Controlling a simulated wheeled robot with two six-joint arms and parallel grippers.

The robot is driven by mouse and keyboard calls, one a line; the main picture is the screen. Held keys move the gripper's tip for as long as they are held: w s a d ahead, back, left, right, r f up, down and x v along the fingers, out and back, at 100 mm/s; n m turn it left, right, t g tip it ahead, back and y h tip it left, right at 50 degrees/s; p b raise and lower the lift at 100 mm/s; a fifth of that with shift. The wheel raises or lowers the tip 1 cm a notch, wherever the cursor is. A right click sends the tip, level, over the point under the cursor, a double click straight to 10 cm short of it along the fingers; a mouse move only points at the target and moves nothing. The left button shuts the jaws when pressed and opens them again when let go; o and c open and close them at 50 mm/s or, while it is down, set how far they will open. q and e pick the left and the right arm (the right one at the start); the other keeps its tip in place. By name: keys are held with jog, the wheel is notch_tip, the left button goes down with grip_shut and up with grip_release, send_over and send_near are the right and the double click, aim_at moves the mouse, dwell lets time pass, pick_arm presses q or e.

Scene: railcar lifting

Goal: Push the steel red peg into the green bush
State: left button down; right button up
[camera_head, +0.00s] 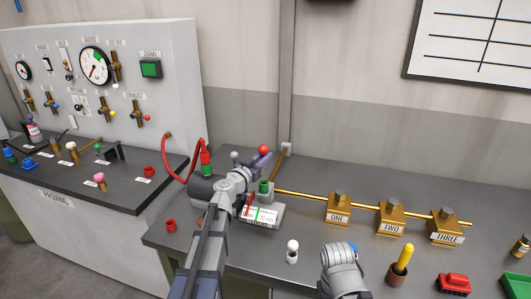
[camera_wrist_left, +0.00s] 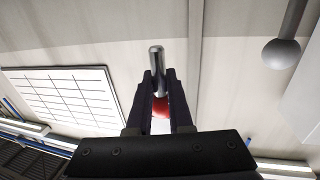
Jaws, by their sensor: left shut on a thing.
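My left gripper (camera_head: 262,156) reaches over the bench from the left and is shut on the peg, whose red end (camera_head: 264,149) shows at the fingertips. In the left wrist view the fingers (camera_wrist_left: 158,98) close around the red part, and the bare steel shaft (camera_wrist_left: 156,62) sticks out past them. The green bush (camera_head: 264,186) sits on a small grey block just below the gripper. The peg is apart from the bush. My right gripper is not in view.
A white labelled unit (camera_head: 260,215) with a red piece stands in front of the bush. A brass rod with blocks ONE (camera_head: 339,209), TWO (camera_head: 390,218) and THREE (camera_head: 446,230) runs right. A red hose (camera_head: 178,178) arches at left. A white-topped peg (camera_head: 292,250) stands in front.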

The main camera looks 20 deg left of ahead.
pick_arm(q)
jog(key=shift+f, duration=0.1)
jog(key=shift+w+f, duration=0.1)
jog(key=shift+f, duration=0.05)
jog(key=b, duration=0.6)
send_over(263, 181)
jog(key=s, duration=0.1)
jog(key=f, duration=0.5)
jog(key=shift+d+f, duration=0.25)
jog(key=shift+d, duration=0.05)
jog(key=shift+f+b, duration=2.15)
jog(key=shift+f, duration=0.05)
dwell(0.4)
jog(key=c, duration=0.8)
grip_release()
jog(key=shift+o, duration=0.3)
jog(key=shift+s, duration=0.1)
jog(key=v, duration=0.7)
jog(key=shift+s, duration=0.3)
